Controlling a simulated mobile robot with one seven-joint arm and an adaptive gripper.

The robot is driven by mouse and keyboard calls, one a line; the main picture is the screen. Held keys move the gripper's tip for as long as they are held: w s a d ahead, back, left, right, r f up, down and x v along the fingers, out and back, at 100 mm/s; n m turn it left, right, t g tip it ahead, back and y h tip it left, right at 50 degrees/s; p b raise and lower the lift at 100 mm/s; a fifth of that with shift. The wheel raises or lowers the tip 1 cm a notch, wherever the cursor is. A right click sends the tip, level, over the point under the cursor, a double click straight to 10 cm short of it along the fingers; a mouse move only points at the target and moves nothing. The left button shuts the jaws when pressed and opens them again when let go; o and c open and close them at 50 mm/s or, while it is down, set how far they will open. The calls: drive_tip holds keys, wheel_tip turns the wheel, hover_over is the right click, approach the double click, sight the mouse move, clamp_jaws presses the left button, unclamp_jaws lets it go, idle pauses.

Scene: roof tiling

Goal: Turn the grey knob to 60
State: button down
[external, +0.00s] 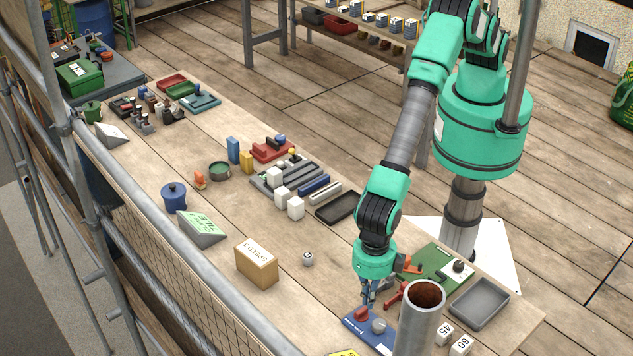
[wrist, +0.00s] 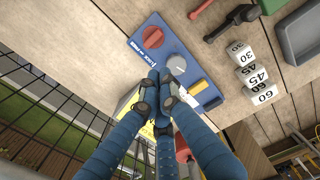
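The grey knob (external: 379,326) stands on a blue panel (external: 352,323) at the front of the bench, beside a red knob (external: 361,314). In the wrist view the grey knob (wrist: 177,64) lies just past my fingertips, partly hidden by them. The red knob (wrist: 153,37) and blue panel (wrist: 180,48) also show there. My gripper (external: 369,297) points down over the panel. In the wrist view my gripper (wrist: 163,82) has its blue fingers drawn together, with nothing seen between them. Contact with the knob cannot be told. The knob's pointer setting is not readable.
White blocks marked 45 (external: 444,332) and 60 (external: 461,345) stand right of the panel; a 30 block (wrist: 239,52) shows in the wrist view. An upright pipe (external: 419,330) rises close by. A green board (external: 430,270) and grey tray (external: 480,304) lie behind.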

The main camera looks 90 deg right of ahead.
sight(379, 327)
drive_tip(key=shift+f, duration=0.1)
drive_tip(key=shift+f+b, duration=1.15)
drive_tip(key=shift+f, duration=2.25)
drive_tip(key=shift+s, duration=0.2)
